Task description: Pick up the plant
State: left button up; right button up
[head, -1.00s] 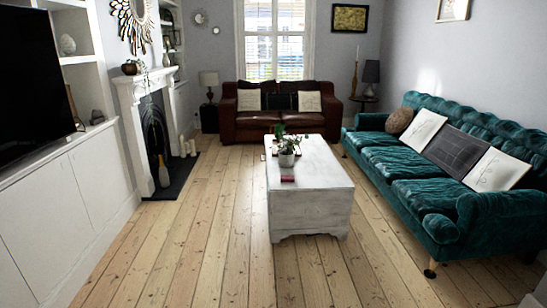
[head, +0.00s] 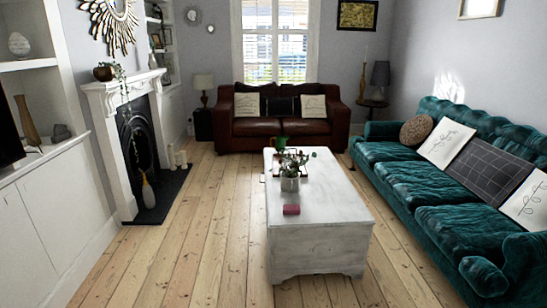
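A potted plant (head: 290,171) with green leaves in a grey pot stands upright on the white chest-like coffee table (head: 322,222), toward its left side in the head view. A second plant with trailing leaves (head: 104,72) sits on the mantelpiece at the left. Neither of my grippers shows in the head view.
Bare floorboards (head: 200,235) are clear between the table and the fireplace (head: 135,145). A green sofa (head: 440,190) stands along the right, with a narrower strip of floor beside the table. A brown leather sofa (head: 270,126) stands behind.

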aim_at(289, 179)
jog(key=i+l, duration=0.1)
jog(key=i, duration=3.25)
jog(key=j+u, duration=0.05)
jog(key=j, duration=0.1)
